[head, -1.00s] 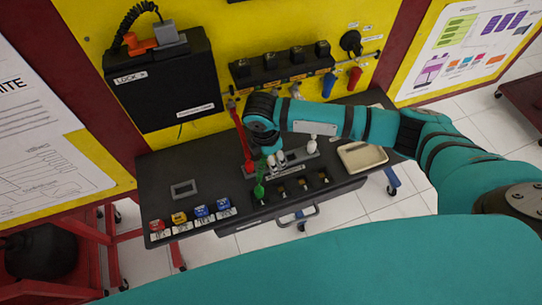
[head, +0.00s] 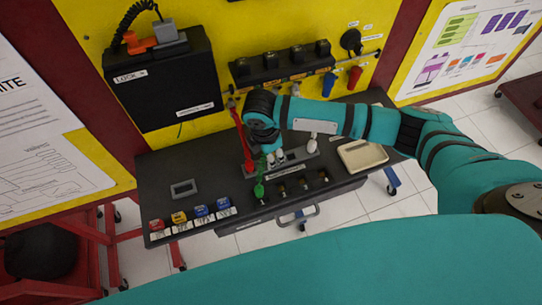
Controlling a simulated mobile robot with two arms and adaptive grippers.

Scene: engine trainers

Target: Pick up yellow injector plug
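The yellow injector plug (head: 179,217) sits in a row of coloured plugs at the front left of the black worktop. It stands between a red plug (head: 156,225) and two blue plugs (head: 201,211). My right arm reaches in from the right, and its wrist hangs over the middle of the worktop. The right gripper is beneath the wrist, to the right of and beyond the yellow plug, clear of it. Its fingers are largely hidden, so I cannot tell whether they are open or shut. My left gripper is out of view.
The black worktop (head: 160,175) holds a grey frame (head: 184,189), a green-handled item (head: 259,190), a red bar (head: 242,145), a holder with white pieces (head: 312,149) and a beige tray (head: 362,155). The area between frame and plugs is clear. A yellow wall panel stands behind.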

